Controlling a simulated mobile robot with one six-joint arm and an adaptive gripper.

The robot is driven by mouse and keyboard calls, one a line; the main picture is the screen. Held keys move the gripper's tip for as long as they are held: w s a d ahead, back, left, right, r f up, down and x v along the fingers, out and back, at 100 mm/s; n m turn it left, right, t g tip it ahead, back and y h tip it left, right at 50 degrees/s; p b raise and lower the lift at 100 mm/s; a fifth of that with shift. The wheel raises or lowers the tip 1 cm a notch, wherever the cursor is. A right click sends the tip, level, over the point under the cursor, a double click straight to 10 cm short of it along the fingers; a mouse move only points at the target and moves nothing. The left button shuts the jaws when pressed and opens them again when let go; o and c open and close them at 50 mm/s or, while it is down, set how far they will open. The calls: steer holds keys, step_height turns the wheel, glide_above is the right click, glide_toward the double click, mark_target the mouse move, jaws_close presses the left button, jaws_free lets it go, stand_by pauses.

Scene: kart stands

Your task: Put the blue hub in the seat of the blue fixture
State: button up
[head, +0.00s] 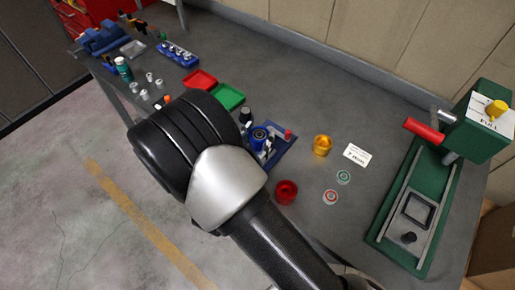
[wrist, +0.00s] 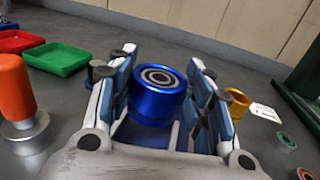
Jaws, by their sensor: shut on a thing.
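The blue hub (wrist: 157,103), a short cylinder with a silver bearing ring in its top, stands between the fingers of my gripper (wrist: 160,92) in the wrist view. My gripper is shut on it, and its bearing face points up. In the head view the hub (head: 259,134) shows just beyond my arm. The blue fixture (head: 284,147) is a flat blue plate with a small red knob, lying on the bench under and beside the hub. My arm hides much of it. Whether the hub touches the fixture's seat I cannot tell.
A gold cup (head: 322,145), a red cup (head: 286,191), a white card (head: 357,154) and two small discs lie to the right. A green press (head: 420,200) with a red handle stands further right. Red (head: 200,80) and green (head: 228,96) trays lie behind my arm.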

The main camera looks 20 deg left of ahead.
mark_target(257, 147)
steer(key=shift+f+b, duration=0.7)
steer(key=shift+f, duration=1.4)
steer(key=shift+f, duration=0.2)
steer(key=o, duration=1.3)
